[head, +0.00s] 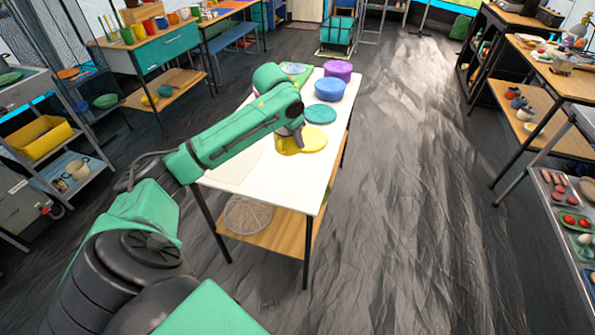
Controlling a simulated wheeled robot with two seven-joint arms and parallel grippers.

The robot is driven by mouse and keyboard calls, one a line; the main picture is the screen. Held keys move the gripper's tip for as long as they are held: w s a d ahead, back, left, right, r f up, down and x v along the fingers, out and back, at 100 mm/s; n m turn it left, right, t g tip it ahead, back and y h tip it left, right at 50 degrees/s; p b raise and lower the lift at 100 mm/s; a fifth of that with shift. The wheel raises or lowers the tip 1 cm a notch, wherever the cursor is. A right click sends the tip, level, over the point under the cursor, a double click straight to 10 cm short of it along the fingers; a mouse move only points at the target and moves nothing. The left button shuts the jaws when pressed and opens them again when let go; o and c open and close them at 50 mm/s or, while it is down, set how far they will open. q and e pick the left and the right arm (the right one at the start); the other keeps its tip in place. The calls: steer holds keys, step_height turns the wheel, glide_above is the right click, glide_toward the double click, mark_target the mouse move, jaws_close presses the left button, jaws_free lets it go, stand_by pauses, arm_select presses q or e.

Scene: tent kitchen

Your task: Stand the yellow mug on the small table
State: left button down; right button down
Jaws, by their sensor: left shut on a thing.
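My left arm reaches out over the small white-topped table (283,187). My left gripper (297,138) is at the arm's far end, pointing down and partly hidden by the wrist. It is shut on the yellow mug (286,146), which shows just below the wrist over the table top. Beside the mug is a flat round yellow piece (314,139), close to it or touching. I cannot tell whether the mug's base rests on the table. My right gripper is not in view.
On the table's far part are a teal disc (320,114), a blue round container (330,89) and a purple one (338,69). The table's near part is bare. A wire basket (247,215) sits on its lower shelf. The floor to the right is clear.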

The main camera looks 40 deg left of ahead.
arm_select(q)
steer(key=f, duration=1.3)
steer(key=shift+w+f, duration=0.2)
steer(key=c, duration=0.9)
jaws_free()
steer(key=shift+c, duration=0.2)
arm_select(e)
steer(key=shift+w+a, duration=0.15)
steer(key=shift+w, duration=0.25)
arm_select(q)
steer(key=v, duration=1.2)
steer(key=shift+p, duration=0.3)
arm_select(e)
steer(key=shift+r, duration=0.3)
arm_select(q)
steer(key=shift+r, duration=0.1)
